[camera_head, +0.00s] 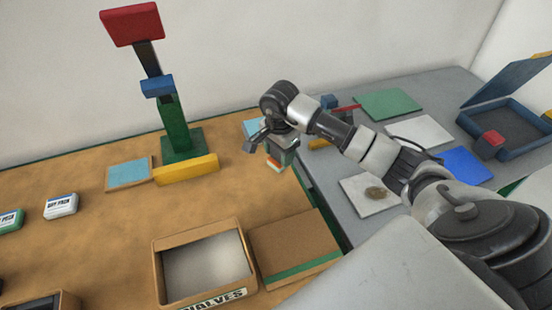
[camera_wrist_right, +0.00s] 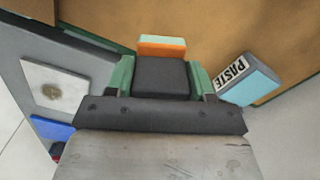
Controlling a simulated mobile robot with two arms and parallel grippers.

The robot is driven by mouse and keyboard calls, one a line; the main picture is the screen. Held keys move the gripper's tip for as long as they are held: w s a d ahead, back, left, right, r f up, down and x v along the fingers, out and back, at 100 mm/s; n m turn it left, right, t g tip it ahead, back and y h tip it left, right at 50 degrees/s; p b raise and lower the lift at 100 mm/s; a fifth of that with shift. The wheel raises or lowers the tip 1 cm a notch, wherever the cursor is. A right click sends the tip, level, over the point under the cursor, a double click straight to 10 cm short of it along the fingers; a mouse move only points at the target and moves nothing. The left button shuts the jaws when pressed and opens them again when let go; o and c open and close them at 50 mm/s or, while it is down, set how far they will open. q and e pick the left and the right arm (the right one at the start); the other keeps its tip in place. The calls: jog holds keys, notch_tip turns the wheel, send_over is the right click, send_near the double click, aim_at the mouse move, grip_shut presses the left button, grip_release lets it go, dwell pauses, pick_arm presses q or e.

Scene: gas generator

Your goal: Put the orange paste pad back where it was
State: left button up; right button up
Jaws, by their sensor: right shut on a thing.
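The orange paste pad (camera_wrist_right: 162,47), an orange block with a pale mint layer, is between the green fingers of my right gripper (camera_wrist_right: 161,75). In the head view my right gripper (camera_head: 279,155) points down over the right edge of the brown table, shut on the pad (camera_head: 273,164), of which only a little shows. The pad appears to be held above the surface. A light blue block (camera_wrist_right: 248,86) with a "PASTE" label lies beside the gripper in the wrist view. A light blue piece (camera_head: 252,128) shows behind the gripper in the head view. My left gripper is not in view.
A green stand (camera_head: 177,138) with a red top and a yellow bar (camera_head: 186,170) are left of my gripper. An open box (camera_head: 160,275) labelled "VALVES" and its lid (camera_head: 290,240) are nearer. The grey table (camera_head: 335,165) holds flat coloured plates and a blue open case (camera_head: 515,140).

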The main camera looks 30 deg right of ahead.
aim_at(276, 161)
jog(key=shift+w+f, duration=0.6)
jog(key=shift+w, duration=0.25)
notch_tip(276, 161, down, 3)
jog(key=shift+f+p, duration=0.1)
jog(key=shift+p, duration=0.4)
jog(key=shift+f, duration=0.3)
jog(key=shift+f, duration=0.25)
jog(key=o, duration=0.9)
jog(key=shift+r, duration=0.1)
jog(key=shift+r, duration=0.1)
